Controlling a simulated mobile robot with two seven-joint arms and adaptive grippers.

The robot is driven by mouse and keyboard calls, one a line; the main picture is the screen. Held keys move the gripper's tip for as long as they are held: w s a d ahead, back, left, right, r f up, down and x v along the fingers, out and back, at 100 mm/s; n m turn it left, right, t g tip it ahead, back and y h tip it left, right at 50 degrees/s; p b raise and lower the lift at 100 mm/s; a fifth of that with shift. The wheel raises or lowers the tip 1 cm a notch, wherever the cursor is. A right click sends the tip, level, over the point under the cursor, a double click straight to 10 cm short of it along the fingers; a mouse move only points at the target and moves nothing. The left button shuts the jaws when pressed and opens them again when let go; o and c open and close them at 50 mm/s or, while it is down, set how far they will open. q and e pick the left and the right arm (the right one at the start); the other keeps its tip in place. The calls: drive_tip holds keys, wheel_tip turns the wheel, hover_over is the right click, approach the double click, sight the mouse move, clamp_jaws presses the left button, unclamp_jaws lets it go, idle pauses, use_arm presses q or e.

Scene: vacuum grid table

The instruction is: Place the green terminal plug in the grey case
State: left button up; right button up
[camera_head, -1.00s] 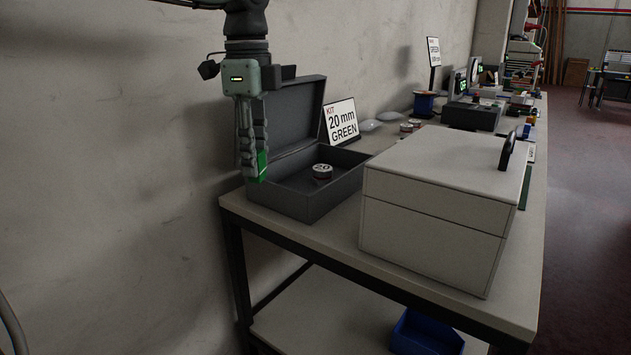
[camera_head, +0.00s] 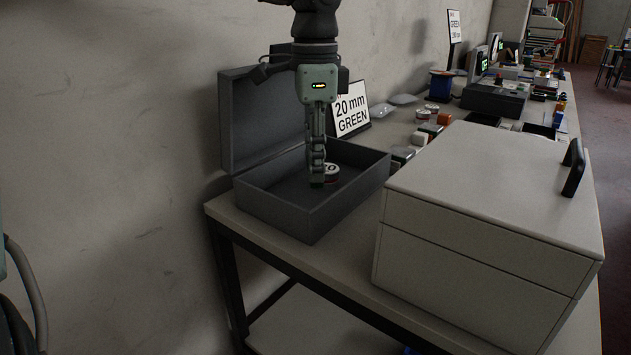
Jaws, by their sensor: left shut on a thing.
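The grey case (camera_head: 285,217) stands open on the near left corner of the table, its lid raised at the back left. A round disc marked with a number (camera_head: 331,173) lies inside it. My left gripper (camera_head: 317,184) points straight down over the case interior, fingertips low by the disc. It is shut on the green terminal plug, of which only a dark green bit shows at the fingertips (camera_head: 317,185). I cannot tell whether the plug touches the case floor. My right gripper is not in view.
A large white box (camera_head: 480,240) with a black handle stands right of the case. A "20 mm GREEN" sign (camera_head: 351,112) stands behind the case. Small parts, a blue spool (camera_head: 440,85) and devices fill the table further back.

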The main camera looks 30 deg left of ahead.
sight(314, 185)
use_arm(q)
drive_tip(key=shift+f, duration=0.7)
wheel_tip(314, 185, down, 3)
drive_tip(key=shift+f, duration=0.1)
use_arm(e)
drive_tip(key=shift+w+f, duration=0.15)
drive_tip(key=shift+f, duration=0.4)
use_arm(q)
drive_tip(key=shift+f, duration=0.1)
drive_tip(key=o, duration=1)
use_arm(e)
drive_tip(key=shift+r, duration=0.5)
